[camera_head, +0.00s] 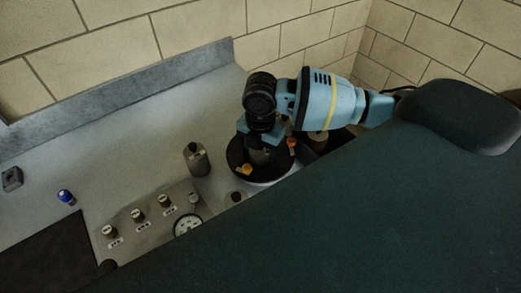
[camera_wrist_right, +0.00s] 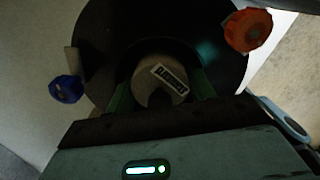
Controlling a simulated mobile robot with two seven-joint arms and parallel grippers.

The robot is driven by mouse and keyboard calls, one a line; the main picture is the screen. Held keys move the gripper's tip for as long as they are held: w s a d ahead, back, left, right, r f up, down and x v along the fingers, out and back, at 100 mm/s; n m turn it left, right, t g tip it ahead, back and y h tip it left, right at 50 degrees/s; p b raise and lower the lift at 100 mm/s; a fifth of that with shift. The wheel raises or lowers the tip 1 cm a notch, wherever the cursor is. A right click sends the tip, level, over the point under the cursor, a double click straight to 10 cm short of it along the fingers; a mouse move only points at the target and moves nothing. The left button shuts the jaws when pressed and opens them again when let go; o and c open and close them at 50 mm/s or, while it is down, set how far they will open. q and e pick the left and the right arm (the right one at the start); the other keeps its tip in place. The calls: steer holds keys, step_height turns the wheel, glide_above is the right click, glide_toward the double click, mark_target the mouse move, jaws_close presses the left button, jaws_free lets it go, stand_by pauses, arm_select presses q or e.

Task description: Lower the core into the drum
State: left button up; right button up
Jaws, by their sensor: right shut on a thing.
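The drum (camera_head: 236,166) has a wide black round rim and stands on the counter below my right gripper (camera_head: 264,146). A yellow knob (camera_head: 244,169) and an orange-red knob (camera_head: 291,143) show at its rim. My right gripper (camera_wrist_right: 162,92) is shut on the core (camera_wrist_right: 152,72), a grey round piece with a printed label. The core appears over the drum's middle. Its lower end is hidden, so its depth is unclear. My left gripper is out of view.
A grey metal cylinder (camera_head: 197,162) with a dark top stands left of the drum. A sloped panel with several knobs (camera_head: 137,215) and a round gauge (camera_head: 187,225) is in front. A small blue item (camera_head: 66,197) and a black box (camera_head: 12,179) lie farther left. A tiled wall closes the back.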

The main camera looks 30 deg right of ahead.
steer(key=shift+r, duration=0.25)
steer(key=o, duration=1.3)
steer(key=shift+c, duration=1.1)
steer(key=shift+w+r, duration=0.15)
steer(key=shift+r, duration=1.2)
steer(key=shift+o, duration=1)
steer(key=shift+r, duration=2.15)
